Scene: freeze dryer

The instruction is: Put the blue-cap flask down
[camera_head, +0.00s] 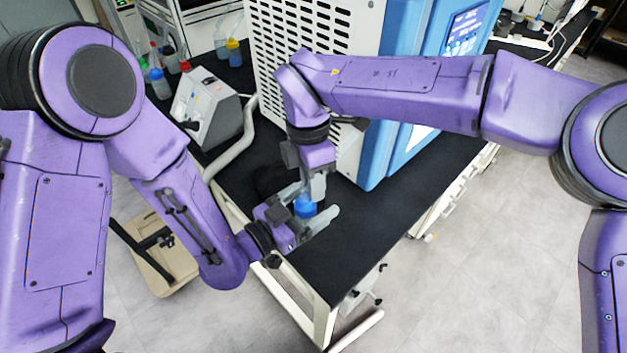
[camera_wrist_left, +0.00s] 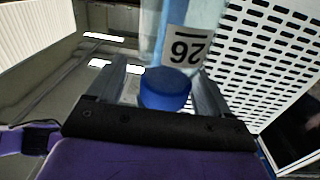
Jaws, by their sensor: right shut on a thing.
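The blue-cap flask shows by its blue cap (camera_head: 305,208) in the head view, above the black bench near its front corner. In the left wrist view the cap (camera_wrist_left: 166,90) is large, with a pale body and a white label reading 26 (camera_wrist_left: 186,46) beyond it. My left gripper (camera_head: 316,205) is open, with its fingers on either side of the cap and a gap at one side. My right gripper (camera_head: 313,183) points down just above the cap and is shut on the flask. The grippers hide most of the flask; I cannot tell whether it touches the bench.
The black bench top (camera_head: 355,235) is bare to the right of the grippers. A blue and white machine with a perforated panel (camera_head: 305,45) stands close behind. A grey device (camera_head: 208,108) and several capped bottles stand at the back left.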

